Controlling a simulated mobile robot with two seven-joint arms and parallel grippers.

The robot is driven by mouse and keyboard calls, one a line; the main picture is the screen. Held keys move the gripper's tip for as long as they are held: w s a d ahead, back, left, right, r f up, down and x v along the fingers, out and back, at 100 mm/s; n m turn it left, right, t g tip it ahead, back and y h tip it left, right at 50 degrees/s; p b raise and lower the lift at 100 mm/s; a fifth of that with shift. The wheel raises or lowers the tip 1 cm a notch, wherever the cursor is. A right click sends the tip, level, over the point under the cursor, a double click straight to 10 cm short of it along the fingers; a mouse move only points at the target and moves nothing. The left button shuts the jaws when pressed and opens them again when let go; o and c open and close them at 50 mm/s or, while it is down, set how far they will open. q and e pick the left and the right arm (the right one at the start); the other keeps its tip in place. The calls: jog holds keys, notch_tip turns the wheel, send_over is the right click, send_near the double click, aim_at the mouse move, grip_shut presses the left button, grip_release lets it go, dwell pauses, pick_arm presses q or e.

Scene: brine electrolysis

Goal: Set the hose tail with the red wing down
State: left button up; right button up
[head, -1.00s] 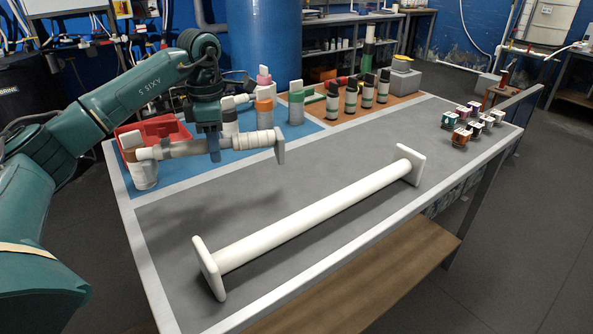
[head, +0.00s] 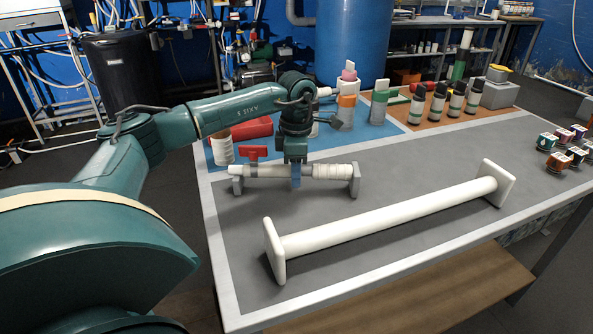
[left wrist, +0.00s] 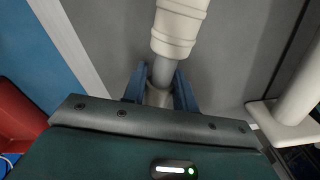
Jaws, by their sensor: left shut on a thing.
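The hose tail with the red wing (head: 330,171) is a pale ribbed tube with a grey pipe section, lying level with a flat grey foot at each end. In the left wrist view the blue fingers (left wrist: 160,92) straddle the grey pipe beside the cream ribbed part (left wrist: 178,28). My right gripper is not in view.
A long white tube with square end plates (head: 390,217) lies in front on the grey worktop (head: 235,240). Behind, on the blue area, are a white ribbed jar (head: 222,150), a red tray (head: 252,129) and bottles. Small coloured blocks (head: 562,150) stand at right.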

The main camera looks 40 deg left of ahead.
pick_arm(q)
jog(key=o, duration=0.6)
jog(key=shift+f, duration=0.15)
jog(key=o, duration=0.5)
jog(key=shift+r, duration=0.35)
notch_tip(320, 180, up, 12)
jog(key=shift+f+p, duration=0.15)
jog(key=shift+p, duration=0.4)
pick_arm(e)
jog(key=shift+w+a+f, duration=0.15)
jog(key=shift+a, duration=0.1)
